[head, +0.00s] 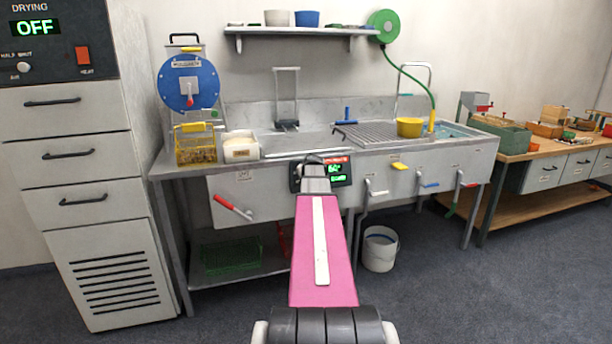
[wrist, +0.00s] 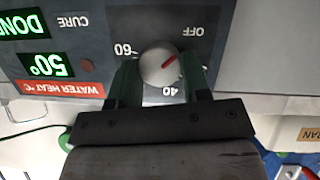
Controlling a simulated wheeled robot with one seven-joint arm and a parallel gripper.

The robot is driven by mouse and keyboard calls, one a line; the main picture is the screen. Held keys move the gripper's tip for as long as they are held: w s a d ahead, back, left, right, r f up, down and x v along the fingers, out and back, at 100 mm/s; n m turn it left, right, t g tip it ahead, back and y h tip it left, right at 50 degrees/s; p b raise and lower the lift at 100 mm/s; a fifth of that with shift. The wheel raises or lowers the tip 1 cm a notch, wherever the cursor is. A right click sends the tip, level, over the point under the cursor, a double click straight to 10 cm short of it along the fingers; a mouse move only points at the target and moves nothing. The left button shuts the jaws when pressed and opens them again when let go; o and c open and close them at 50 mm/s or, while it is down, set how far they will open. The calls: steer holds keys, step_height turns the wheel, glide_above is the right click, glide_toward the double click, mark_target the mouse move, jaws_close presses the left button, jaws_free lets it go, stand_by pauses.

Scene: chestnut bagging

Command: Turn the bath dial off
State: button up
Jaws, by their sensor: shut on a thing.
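The bath dial (wrist: 154,72) is a round pale knob with a red mark, on a dark panel (wrist: 125,20) that appears upside down in the wrist view. The mark points to the upper right, toward the word OFF. The labels 60 and 40 are at its left and below it. My gripper (wrist: 160,68) has one dark green finger on each side of the knob and is shut on it. A green display (wrist: 50,66) reads 50° beside the WATER HEAT label. In the head view the panel (head: 338,172) is on the sink front, and my arm hides the dial.
Coloured lever handles (head: 428,185) stick out right of the panel. A white bucket (head: 379,250) stands below. The floor in front is clear.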

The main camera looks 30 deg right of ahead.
steer(key=shift+s, duration=0.1)
steer(key=o, duration=0.9)
steer(key=v, duration=1)
steer(key=shift+s+r, duration=0.25)
steer(key=shift+a, duration=0.1)
